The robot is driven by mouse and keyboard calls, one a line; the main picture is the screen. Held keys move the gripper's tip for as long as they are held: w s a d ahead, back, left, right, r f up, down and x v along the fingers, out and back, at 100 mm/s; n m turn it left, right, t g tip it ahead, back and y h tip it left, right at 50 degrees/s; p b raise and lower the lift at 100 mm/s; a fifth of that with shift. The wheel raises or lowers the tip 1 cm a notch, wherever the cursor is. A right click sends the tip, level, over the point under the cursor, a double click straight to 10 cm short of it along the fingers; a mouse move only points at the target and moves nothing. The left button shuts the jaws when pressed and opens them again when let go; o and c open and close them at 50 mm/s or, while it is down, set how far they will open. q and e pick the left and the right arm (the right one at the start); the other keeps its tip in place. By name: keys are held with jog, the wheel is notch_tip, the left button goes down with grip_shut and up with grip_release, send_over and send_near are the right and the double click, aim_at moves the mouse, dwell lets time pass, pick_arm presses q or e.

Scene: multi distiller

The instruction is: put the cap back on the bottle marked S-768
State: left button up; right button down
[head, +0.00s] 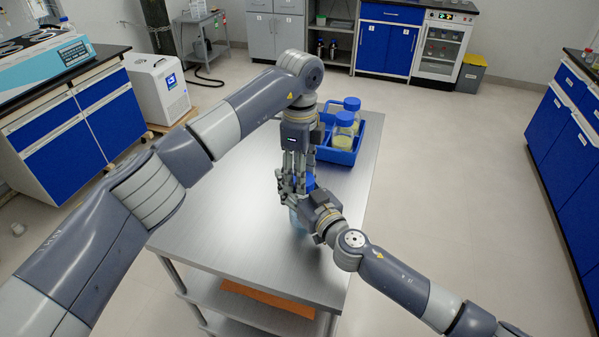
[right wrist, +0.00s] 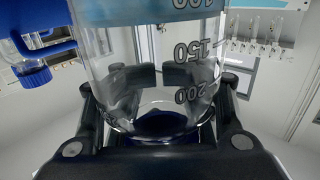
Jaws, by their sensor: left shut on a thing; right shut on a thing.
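A clear graduated bottle (right wrist: 140,50) with light blue liquid stands over the near part of the steel table. It also shows in the head view, its lower part (head: 297,219) below my grippers. My right gripper (head: 308,205) is shut on the bottle's side. My left gripper (head: 292,185) points down from above and is shut on a blue cap (head: 309,183) at the bottle's top. In the inverted right wrist view, a dark blue round shape (right wrist: 165,123) shows through the glass at the mouth end. I cannot tell whether the cap is seated. No S-768 marking is readable.
A blue tray (head: 340,157) on the table behind my grippers holds bottles with blue caps, including one with yellowish liquid (head: 343,134). The left part of the table (head: 215,215) is clear. My two grippers are very close together.

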pick_arm(q)
jog(key=m, duration=0.6)
jog(key=shift+w+d+m, duration=0.1)
jog(key=shift+w+m, duration=0.1)
jog(key=shift+m, duration=0.2)
jog(key=m, duration=0.6)
jog(key=shift+w+d+f, duration=0.1)
jog(key=o, duration=1.2)
jog(key=shift+c, duration=0.2)
jog(key=shift+r, duration=2.35)
